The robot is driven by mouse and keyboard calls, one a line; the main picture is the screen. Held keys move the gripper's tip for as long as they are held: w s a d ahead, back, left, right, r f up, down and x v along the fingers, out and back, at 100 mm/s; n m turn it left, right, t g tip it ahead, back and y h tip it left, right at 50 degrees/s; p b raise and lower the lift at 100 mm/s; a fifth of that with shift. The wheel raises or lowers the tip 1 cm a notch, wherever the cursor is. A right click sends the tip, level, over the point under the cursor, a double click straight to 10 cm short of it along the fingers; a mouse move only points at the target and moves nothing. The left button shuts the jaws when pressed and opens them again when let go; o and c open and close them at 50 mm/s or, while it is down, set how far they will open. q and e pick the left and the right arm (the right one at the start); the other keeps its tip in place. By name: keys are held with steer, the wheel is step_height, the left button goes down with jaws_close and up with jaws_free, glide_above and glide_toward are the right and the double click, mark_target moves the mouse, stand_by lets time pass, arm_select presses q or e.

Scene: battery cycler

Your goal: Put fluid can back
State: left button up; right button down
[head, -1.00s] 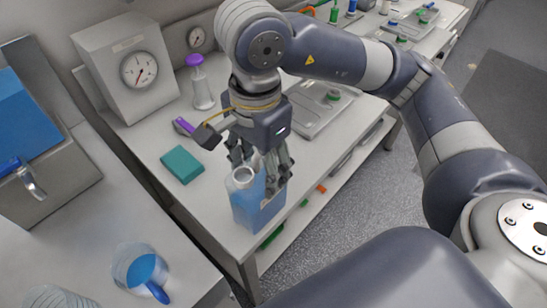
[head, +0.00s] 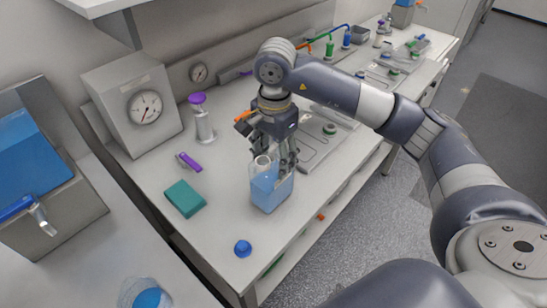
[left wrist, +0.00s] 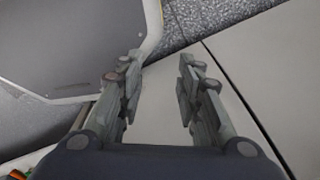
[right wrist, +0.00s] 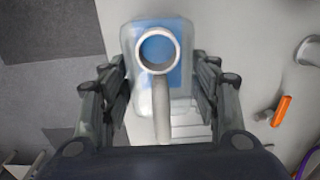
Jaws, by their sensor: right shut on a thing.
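The fluid can (head: 268,192) is a translucent can with blue liquid, a white round neck and a handle. It is upright over the front edge side of the bench; I cannot tell whether its base touches the bench top. My right gripper (head: 284,160) is shut on it from above. In the right wrist view the can (right wrist: 157,35) lies between the fingers (right wrist: 160,85), with its open neck and pale handle showing. My left gripper (left wrist: 158,85) appears only in the left wrist view, with fingers apart and nothing between them.
A blue cap (head: 243,248) and a teal block (head: 184,198) lie on the bench (head: 215,225) near the can. A purple-capped bottle (head: 202,120) and a gauge box (head: 135,105) stand behind. A metal tray (head: 318,145) lies to the right. A beaker of blue liquid (head: 148,297) stands front left.

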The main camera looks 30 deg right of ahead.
steer(key=shift+f, duration=1)
steer(key=c, duration=1)
jaws_free()
steer(key=shift+f, duration=0.1)
steer(key=o, duration=0.4)
